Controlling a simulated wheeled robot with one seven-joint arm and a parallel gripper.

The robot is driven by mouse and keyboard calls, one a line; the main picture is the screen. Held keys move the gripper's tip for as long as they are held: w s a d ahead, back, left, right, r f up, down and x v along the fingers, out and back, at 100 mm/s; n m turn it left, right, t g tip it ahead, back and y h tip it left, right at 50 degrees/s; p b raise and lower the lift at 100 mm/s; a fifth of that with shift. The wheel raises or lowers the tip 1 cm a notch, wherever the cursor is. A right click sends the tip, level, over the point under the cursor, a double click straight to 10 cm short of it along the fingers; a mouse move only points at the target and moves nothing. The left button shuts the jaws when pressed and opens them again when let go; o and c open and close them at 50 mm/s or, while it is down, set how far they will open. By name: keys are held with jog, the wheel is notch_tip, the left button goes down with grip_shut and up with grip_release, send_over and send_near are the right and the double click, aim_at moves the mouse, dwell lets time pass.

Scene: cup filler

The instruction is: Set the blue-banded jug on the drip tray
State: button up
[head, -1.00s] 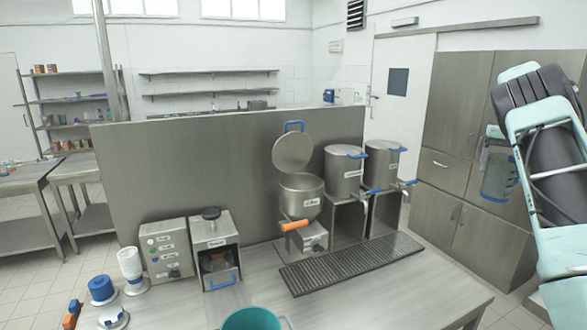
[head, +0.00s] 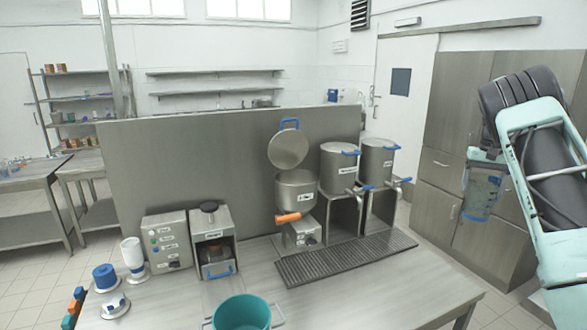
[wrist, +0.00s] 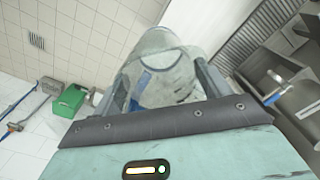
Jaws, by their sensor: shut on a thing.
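The clear jug with a blue band (head: 483,192) hangs at the right of the head view, in front of the cabinets. My gripper (head: 487,154) is shut on its upper part. In the wrist view the jug (wrist: 165,75) sits between the two fingers and looks roughly upright in the head view. The drip tray (head: 345,258) is a dark ribbed grate on the counter, below the taps; nothing stands on it. The jug is to the right of the tray and higher, apart from it. A ribbed strip in the wrist view (wrist: 262,32) looks like the same tray.
Two lidded steel urns (head: 341,170) with blue-levered taps and an open-lidded pot (head: 297,190) with an orange handle stand behind the tray. A teal bucket (head: 242,312) is at the counter's front. The counter right of the bucket is clear.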

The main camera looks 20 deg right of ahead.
jog(key=w+a+f+n, duration=0.1)
jog(key=a+f+n, duration=0.1)
jog(key=a+f, duration=0.8)
jog(key=w+a+f+n, duration=0.2)
jog(key=a+f, duration=0.5)
jog(key=a, duration=0.5)
jog(key=s+a+f+n, duration=0.1)
jog(key=s+a+f, duration=0.25)
jog(key=a, duration=0.35)
jog(key=s+a+f+n, duration=0.2)
jog(key=s+a+f, duration=0.1)
jog(key=s+a, duration=0.3)
jog(key=s+a+f+n, duration=0.1)
jog(key=s+a+f, duration=0.2)
jog(key=a, duration=0.5)
notch_tip(320, 180, down, 16)
jog(key=b, duration=1.6)
jog(key=shift+d+f+b, duration=0.15)
jog(key=shift+d+b, duration=0.05)
jog(key=shift+b, duration=0.1)
